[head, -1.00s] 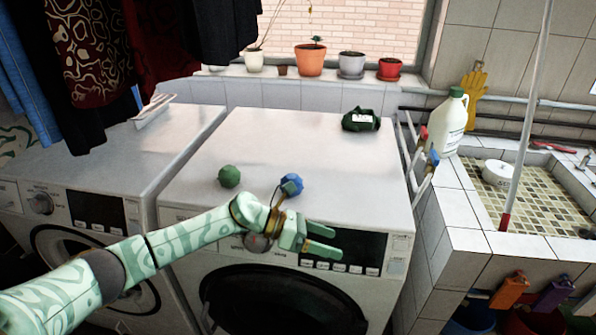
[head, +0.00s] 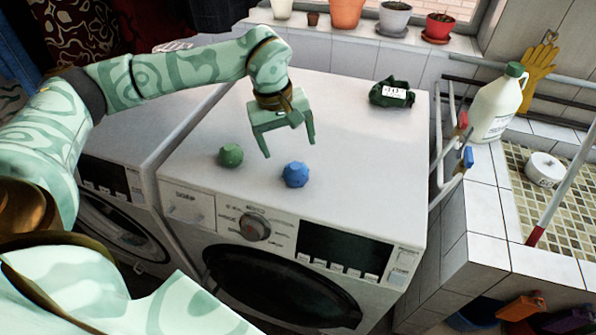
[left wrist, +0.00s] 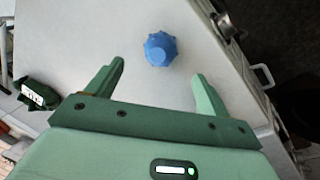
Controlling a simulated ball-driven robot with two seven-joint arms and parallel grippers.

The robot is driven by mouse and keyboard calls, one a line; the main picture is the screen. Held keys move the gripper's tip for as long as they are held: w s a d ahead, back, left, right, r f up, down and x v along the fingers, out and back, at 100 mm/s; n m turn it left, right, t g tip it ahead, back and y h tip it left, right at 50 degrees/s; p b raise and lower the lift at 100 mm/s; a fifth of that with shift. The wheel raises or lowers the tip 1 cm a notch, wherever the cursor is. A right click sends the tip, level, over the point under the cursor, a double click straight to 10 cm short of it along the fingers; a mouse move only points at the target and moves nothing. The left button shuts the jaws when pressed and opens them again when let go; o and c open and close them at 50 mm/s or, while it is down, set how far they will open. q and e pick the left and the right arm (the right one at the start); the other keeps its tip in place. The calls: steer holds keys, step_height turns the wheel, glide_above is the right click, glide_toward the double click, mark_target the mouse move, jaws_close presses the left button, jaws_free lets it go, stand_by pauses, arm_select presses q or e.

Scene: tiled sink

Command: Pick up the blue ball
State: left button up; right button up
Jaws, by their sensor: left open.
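The blue ball (head: 296,174) is a small faceted ball resting on the white top of the right-hand washing machine, near its front edge. My left gripper (head: 289,150) is open and empty, pointing down above and just behind the ball in the head view. In the left wrist view the blue ball (left wrist: 160,49) lies ahead of the two spread fingers (left wrist: 159,82), between their lines and apart from both. My right gripper is not in view.
A green ball (head: 230,155) sits left of the blue one. A dark green packet (head: 392,93) lies at the back right of the washing machine (head: 350,130). A drying rack (head: 445,150) and a white jug (head: 496,105) stand to the right. The machine's top is otherwise clear.

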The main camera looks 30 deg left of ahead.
mark_target(294, 167)
arm_select(q)
steer(key=f, duration=0.3)
steer(key=w+f, duration=0.1)
steer(key=shift+d+f, duration=0.25)
steer(key=shift+d, duration=0.05)
steer(key=f, duration=0.5)
steer(key=shift+w+d+f+b, duration=0.1)
steer(key=shift+d+f+b, duration=0.15)
steer(key=shift+b, duration=0.1)
steer(key=c, duration=1.1)
